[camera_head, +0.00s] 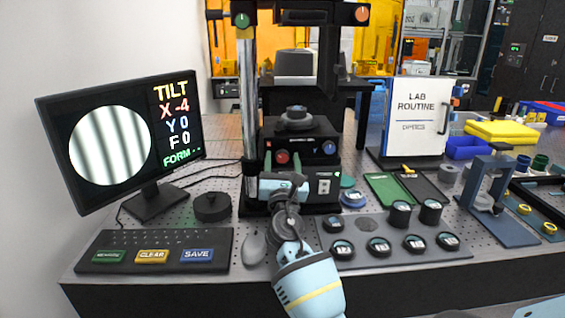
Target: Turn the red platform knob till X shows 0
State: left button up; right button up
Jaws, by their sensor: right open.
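The red platform knob (282,157) is on the front of the black interferometer (307,135), left of a blue knob (329,148). My right gripper (283,167) is open, just in front of and slightly below the red knob. Its fingertips appear to be on either side of the knob; I cannot tell whether they touch it. The monitor (125,135) at the left shows TILT with X -4, Y 0 and F 0, beside a round patch of nearly vertical dark and light fringes. My left gripper is not in view.
A keyboard (155,237) with green, orange and blue keys and a mouse (253,248) lie at the front left. A dark round puck (212,207) stands behind them. Several labelled round pieces sit on a grey mat (372,222) to the right. A LAB ROUTINE board (416,115) stands behind.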

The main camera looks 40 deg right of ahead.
jog(key=shift+c, duration=0.3)
